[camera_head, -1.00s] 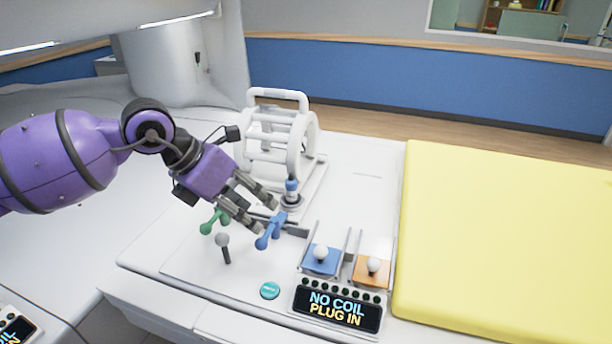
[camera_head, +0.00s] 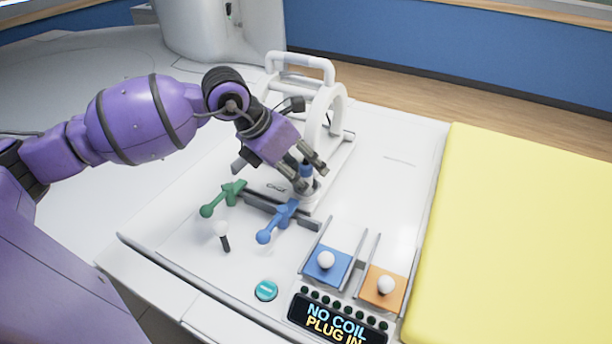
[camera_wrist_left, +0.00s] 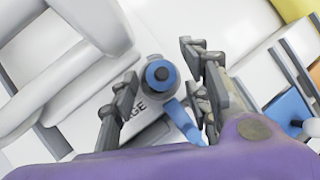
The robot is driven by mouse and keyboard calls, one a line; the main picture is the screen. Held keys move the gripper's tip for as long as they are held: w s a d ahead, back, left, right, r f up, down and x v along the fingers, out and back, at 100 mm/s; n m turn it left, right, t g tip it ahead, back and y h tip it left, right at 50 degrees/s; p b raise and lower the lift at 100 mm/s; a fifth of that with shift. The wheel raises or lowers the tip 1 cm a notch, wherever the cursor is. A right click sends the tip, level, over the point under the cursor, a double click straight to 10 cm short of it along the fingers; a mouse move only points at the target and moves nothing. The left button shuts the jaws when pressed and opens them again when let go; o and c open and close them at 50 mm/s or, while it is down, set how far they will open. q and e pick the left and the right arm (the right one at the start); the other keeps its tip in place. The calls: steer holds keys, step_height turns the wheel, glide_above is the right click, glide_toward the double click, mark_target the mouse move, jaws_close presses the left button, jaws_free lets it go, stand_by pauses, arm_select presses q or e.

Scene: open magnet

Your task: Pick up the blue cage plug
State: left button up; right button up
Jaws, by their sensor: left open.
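The blue cage plug (camera_head: 306,171) stands at the foot of the white cage (camera_head: 330,112), with a blue top and a grey-white collar. In the left wrist view the plug (camera_wrist_left: 160,76) is seen end-on as a blue ring with a dark centre. My left gripper (camera_head: 312,176) is open, with its fingers at the plug and partly covering it. In the wrist view the left gripper (camera_wrist_left: 158,82) has one finger on each side of the plug. I cannot tell whether either finger touches it. My right gripper is not in view.
A green lever (camera_head: 222,196) and a blue lever (camera_head: 277,222) lie just in front. A grey-white knob (camera_head: 221,229), blue slider (camera_head: 328,265), orange slider (camera_head: 383,287) and display (camera_head: 338,320) reading "NO COIL PLUG IN" are nearer. A yellow pad (camera_head: 530,230) fills the right.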

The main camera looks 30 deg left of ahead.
arm_select(q)
steer(key=shift+x, duration=0.75)
steer(key=shift+r, duration=0.1)
jaws_close()
steer(key=shift+w+r, duration=0.1)
steer(key=shift+a+r, duration=0.1)
steer(key=shift+r, duration=0.15)
step_height(320, 180, up, 2)
steer(key=shift+w+a+r, duration=0.1)
steer(key=s+d+r, duration=0.4)
steer(key=s+r, duration=0.6)
steer(key=s, duration=0.3)
steer(key=shift+s+p, duration=0.4)
